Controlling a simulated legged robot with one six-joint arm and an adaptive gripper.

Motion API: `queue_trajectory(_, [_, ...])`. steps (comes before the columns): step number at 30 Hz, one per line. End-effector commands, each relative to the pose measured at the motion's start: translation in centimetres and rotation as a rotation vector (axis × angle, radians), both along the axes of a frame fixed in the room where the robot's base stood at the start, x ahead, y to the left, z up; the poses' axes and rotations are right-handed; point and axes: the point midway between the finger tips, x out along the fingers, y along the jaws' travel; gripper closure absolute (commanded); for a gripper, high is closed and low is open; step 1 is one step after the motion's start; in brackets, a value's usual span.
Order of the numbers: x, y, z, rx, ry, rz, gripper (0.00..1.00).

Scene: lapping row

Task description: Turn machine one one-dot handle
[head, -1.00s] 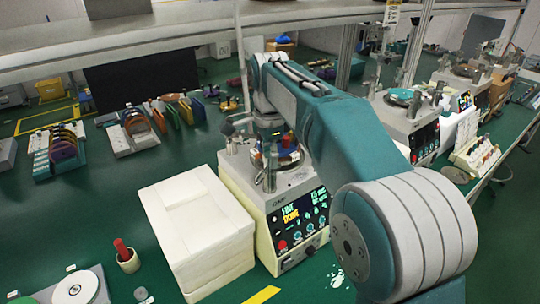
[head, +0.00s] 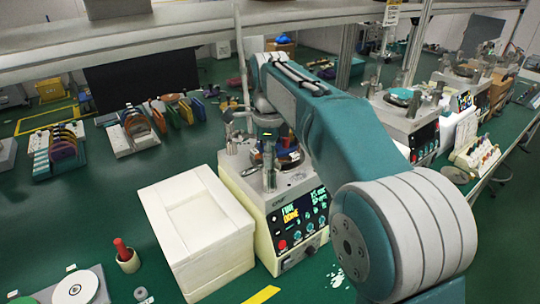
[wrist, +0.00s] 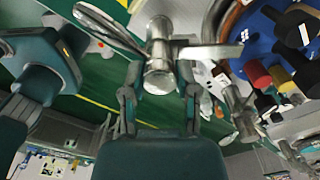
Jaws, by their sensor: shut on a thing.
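Machine one (head: 290,215), a cream lapping machine with a lit screen and several knobs, stands in the middle of the head view. In the wrist view, a metal handle (wrist: 158,72) with a round post and side bars lies between the fingers of my gripper (wrist: 160,88), which is shut on it. I cannot make out a dot mark on the handle. In the head view, my gripper is over the back left of the machine's top and largely hidden by my arm. A blue round part (wrist: 262,45) with coloured pegs is to the right in the wrist view.
A white box (head: 195,230) stands close to the machine's left side. A small pot (head: 128,262) with a red-topped tool is farther left. A second machine (head: 410,120) is behind to the right. A shelf beam (head: 180,40) crosses above.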

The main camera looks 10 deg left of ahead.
Motion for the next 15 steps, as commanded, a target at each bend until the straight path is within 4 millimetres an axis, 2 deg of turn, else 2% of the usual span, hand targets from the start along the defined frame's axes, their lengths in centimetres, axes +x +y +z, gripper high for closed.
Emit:
queue_trajectory(11, [0.09,0.12,-0.09,0.003,-0.003,-0.005,1.00])
queue_trajectory(12, [0.09,0.12,-0.09,0.003,-0.003,-0.005,0.51])
queue_trajectory(14, [0.08,0.11,-0.09,0.003,-0.002,-0.005,0.26])
queue_trajectory(15, [0.07,0.10,-0.08,0.002,-0.002,-0.005,0.26])
